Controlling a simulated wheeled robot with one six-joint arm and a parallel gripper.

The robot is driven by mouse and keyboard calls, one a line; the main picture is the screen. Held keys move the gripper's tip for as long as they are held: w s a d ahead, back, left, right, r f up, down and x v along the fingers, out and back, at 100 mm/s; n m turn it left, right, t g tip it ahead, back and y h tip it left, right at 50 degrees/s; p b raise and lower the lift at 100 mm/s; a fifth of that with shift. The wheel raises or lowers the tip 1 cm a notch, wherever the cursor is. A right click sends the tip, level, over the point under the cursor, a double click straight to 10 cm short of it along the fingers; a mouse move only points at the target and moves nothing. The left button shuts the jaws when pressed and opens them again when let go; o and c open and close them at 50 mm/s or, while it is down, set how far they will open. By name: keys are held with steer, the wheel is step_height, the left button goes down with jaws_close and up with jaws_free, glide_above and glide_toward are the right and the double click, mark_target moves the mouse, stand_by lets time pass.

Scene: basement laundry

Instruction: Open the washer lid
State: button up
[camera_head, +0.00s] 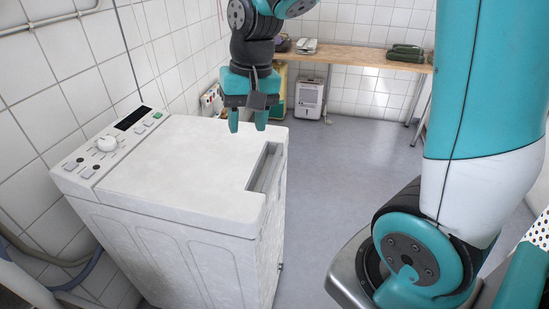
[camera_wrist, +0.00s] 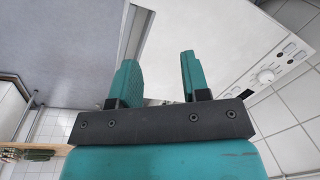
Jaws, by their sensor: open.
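The white top-loading washer (camera_head: 185,240) stands at the left in the head view. Its flat lid (camera_head: 175,165) is shut, with a recessed grip slot (camera_head: 265,168) at its right edge. My gripper (camera_head: 247,122) is open and empty above the far right corner of the washer top, with its fingers pointing down. In the wrist view, the two teal fingers of my gripper (camera_wrist: 158,75) are apart with nothing between them. The lid (camera_wrist: 215,35) shows beyond and beside the fingers there.
The control panel (camera_head: 110,145) with a knob is along the washer's left side, near the tiled wall. A wooden bench (camera_head: 350,55) with folded green cloth (camera_head: 405,53) and a white appliance (camera_head: 309,98) beneath it are at the back. The grey floor (camera_head: 345,165) right of the washer is clear.

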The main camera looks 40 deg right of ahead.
mark_target(273, 165)
steer(key=w+d+f+m+h, duration=0.1)
steer(key=w+d+m, duration=0.2)
steer(key=d, duration=0.2)
steer(key=w+d+f+m, duration=0.2)
steer(key=w+d+m, duration=0.15)
steer(key=d, duration=0.25)
steer(key=shift+g, duration=0.3)
steer(key=f, duration=1.1)
steer(key=f+p, duration=0.1)
steer(key=f, duration=0.4)
steer(key=shift+s+a+f, duration=0.2)
steer(key=shift+s+f, duration=0.15)
steer(key=shift+s, duration=0.05)
steer(key=shift+r, duration=0.1)
jaws_close()
